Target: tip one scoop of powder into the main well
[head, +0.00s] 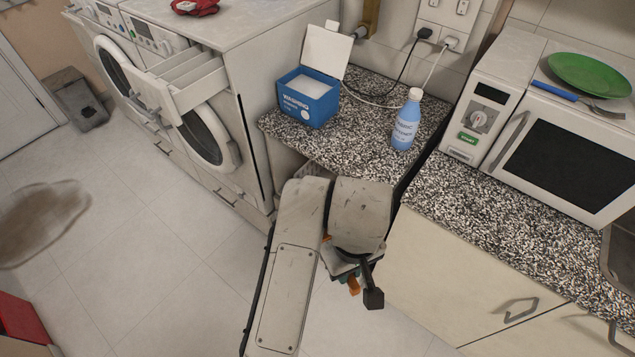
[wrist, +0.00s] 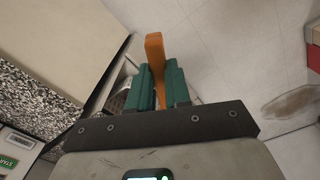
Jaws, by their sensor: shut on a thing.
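My gripper (wrist: 158,86) is shut on an orange piece (wrist: 155,58) that looks like the scoop. Only a narrow orange bar shows between the green fingers; I see no bowl or powder on it. In the head view, a bit of orange (head: 354,286) shows below my arm, over the floor in front of the cupboards. The blue washing powder box (head: 307,102) stands on the speckled counter, its white lid up and white powder inside. The detergent drawer (head: 188,82) of the nearer washing machine is pulled out, with several divided wells. My gripper is apart from both.
A blue bottle (head: 406,119) stands right of the box. Cables trail behind it on the counter (head: 345,150). A microwave (head: 560,135) with a green plate (head: 590,75) and fork is at right. A brown puddle (head: 40,222) lies on the floor at left.

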